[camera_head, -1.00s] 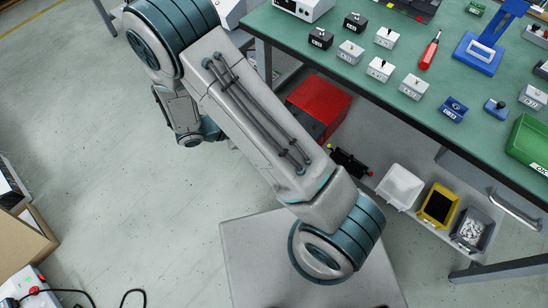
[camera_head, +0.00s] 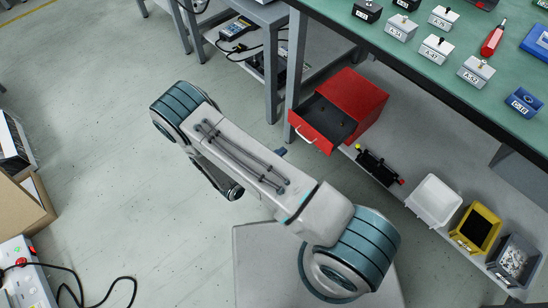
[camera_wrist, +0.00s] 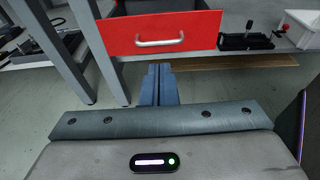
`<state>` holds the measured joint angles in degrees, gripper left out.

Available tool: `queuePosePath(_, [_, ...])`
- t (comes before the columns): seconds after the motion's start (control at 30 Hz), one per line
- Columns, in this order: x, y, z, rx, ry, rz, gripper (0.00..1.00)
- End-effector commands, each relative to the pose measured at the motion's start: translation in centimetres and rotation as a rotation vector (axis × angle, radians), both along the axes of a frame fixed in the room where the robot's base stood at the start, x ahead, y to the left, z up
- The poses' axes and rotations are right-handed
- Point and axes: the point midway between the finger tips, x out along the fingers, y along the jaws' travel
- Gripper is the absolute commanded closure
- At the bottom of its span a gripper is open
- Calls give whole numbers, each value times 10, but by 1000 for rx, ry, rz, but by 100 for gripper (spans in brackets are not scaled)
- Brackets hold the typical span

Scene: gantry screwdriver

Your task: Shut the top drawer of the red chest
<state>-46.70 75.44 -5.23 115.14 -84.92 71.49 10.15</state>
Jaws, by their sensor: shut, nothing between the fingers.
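The red chest (camera_head: 362,98) stands on the lower shelf under the green workbench. Its top drawer (camera_head: 312,136) is pulled out toward the open floor, with a dark inside and a pale handle. In the wrist view the red drawer front (camera_wrist: 195,28) and its handle (camera_wrist: 160,41) are just ahead of the fingertips. My gripper (camera_wrist: 159,68) is shut and empty, its blue-grey fingers together below the handle, apparently apart from it. In the head view only a bit of the gripper (camera_head: 281,152) shows beside my arm, left of the drawer.
A table leg (camera_head: 293,65) stands close to the left of the chest. A black tool holder (camera_head: 378,168), a white bin (camera_head: 434,200), a yellow bin (camera_head: 474,228) and a grey bin (camera_head: 514,262) line the shelf. The floor (camera_head: 95,120) on the left is clear.

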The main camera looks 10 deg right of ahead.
Motion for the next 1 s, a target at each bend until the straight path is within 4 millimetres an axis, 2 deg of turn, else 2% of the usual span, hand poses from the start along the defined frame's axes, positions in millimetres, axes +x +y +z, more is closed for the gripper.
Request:
queuePosePath(0.2, [28, -38, -13, 1, -2, -5, 100])
queuePosePath(0.43, [47, -63, -19, 1, -2, -4, 100])
queuePosePath(0.6, [52, -69, -19, 1, 0, -1, 100])
queuePosePath(1.0, [55, -70, -19, 1, -1, 3, 100])
